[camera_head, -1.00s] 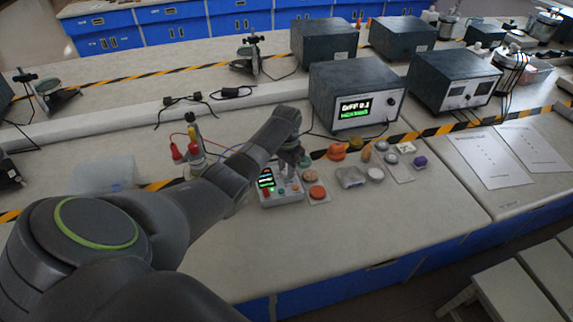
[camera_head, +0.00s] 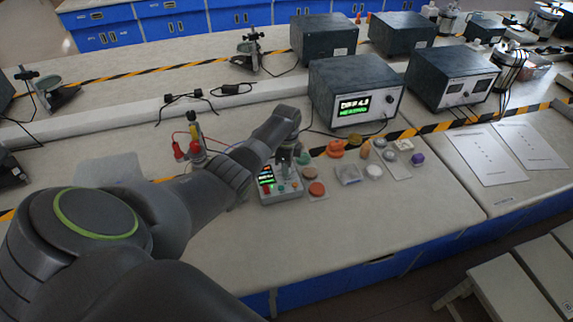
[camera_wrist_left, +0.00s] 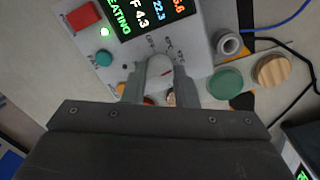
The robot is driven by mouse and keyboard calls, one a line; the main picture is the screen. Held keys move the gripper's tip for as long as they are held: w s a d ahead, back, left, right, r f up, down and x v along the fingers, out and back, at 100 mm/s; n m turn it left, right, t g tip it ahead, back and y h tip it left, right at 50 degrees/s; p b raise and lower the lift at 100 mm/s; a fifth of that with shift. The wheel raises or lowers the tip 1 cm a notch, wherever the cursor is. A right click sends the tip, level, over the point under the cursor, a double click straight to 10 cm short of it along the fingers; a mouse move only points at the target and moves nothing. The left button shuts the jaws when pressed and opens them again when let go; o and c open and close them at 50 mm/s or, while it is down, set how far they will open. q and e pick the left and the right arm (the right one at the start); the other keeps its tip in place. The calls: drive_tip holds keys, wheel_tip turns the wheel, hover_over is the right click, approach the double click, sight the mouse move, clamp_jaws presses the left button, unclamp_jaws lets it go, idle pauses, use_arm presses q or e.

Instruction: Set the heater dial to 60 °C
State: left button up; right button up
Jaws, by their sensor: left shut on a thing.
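The heater control box (camera_head: 283,198) stands on the bench, a pale box with a lit display, a red button and a green button. My left gripper (camera_head: 285,169) reaches down onto the box. In the left wrist view, its fingers (camera_wrist_left: 159,82) are shut on the dial, one on each side. The display (camera_wrist_left: 145,18) shows green heating text, a difference of 4.3 and a partly cut-off red number ending in 5.6. My right gripper is not seen.
A large dark instrument (camera_head: 356,92) with a lit screen stands behind the box. Several small coloured samples lie to the right, including an orange disc (camera_head: 317,188). The bench front is clear.

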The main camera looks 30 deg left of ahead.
use_arm(q)
drive_tip(key=m, duration=0.5)
drive_tip(key=shift+w+r+m, duration=0.1)
drive_tip(key=shift+r+m, duration=0.05)
drive_tip(key=shift+m, duration=2.45)
drive_tip(key=o, duration=1)
wheel_tip(320, 180, up, 17)
drive_tip(key=b, duration=0.1)
drive_tip(key=shift+r, duration=0.15)
